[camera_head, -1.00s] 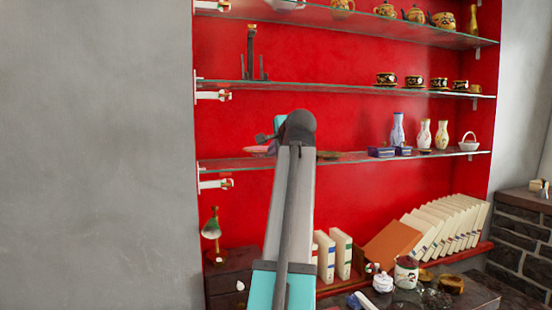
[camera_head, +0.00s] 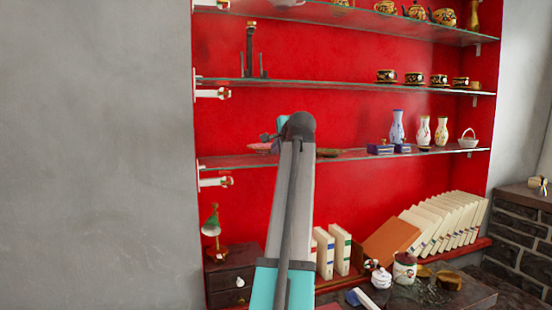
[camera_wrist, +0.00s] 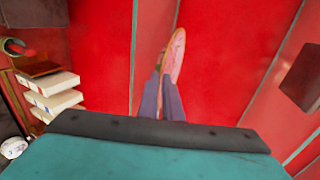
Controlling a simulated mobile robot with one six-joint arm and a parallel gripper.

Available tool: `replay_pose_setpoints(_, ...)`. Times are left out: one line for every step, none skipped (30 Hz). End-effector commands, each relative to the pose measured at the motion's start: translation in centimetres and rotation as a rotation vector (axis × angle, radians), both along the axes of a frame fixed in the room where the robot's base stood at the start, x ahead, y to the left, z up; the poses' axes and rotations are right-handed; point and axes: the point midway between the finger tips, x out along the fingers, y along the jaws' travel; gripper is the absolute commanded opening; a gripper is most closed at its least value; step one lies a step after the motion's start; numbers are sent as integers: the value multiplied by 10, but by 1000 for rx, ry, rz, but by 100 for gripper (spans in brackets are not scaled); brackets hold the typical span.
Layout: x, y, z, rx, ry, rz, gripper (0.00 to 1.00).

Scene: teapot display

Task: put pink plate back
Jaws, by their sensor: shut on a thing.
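The pink plate (camera_wrist: 176,58) is in the wrist view, seen nearly edge-on, with its lower edge between the two fingers. My gripper (camera_wrist: 163,92) is shut on it. In the head view the pink plate (camera_head: 262,147) shows as a thin, flat-looking pink shape just above the left part of the lowest glass shelf (camera_head: 235,161). My gripper (camera_head: 268,137) is beside it there, partly hidden behind my own arm. I cannot tell whether the plate touches the shelf.
A small dish (camera_head: 329,153) lies on the same shelf, right of my arm. Purple boxes (camera_head: 380,149), vases (camera_head: 397,127) and a basket (camera_head: 468,139) stand further right. A glass shelf (camera_head: 330,86) with a dark stand (camera_head: 250,55) is above. The shelf's left end looks clear.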

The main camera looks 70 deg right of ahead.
Motion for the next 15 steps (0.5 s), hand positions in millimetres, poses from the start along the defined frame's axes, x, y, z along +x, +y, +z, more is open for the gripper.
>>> replay_pose_setpoints(1,-5,2,-1,-1,0,0)
replay_pose_setpoints(2,-7,2,-1,-1,0,0)
replay_pose_setpoints(1,-6,-2,-1,-1,0,0)
replay_pose_setpoints(1,-5,-4,-1,-1,0,0)
replay_pose_setpoints(1,-5,-5,0,-1,0,0)
replay_pose_setpoints(1,-4,-8,-1,-2,0,0)
replay_pose_setpoints(1,-4,-10,-1,-2,0,0)
replay_pose_setpoints(1,-4,-12,-1,-2,0,0)
replay_pose_setpoints(1,-4,-16,0,-1,0,0)
replay_pose_setpoints(1,-4,-18,0,-1,0,0)
replay_pose_setpoints(1,-4,-20,1,-1,-1,0)
replay_pose_setpoints(1,-4,-24,1,-1,0,0)
replay_pose_setpoints(1,-4,-26,0,-1,0,0)
replay_pose_setpoints(1,-4,-28,0,-1,0,0)
replay_pose_setpoints(1,-4,-30,-2,-1,0,0)
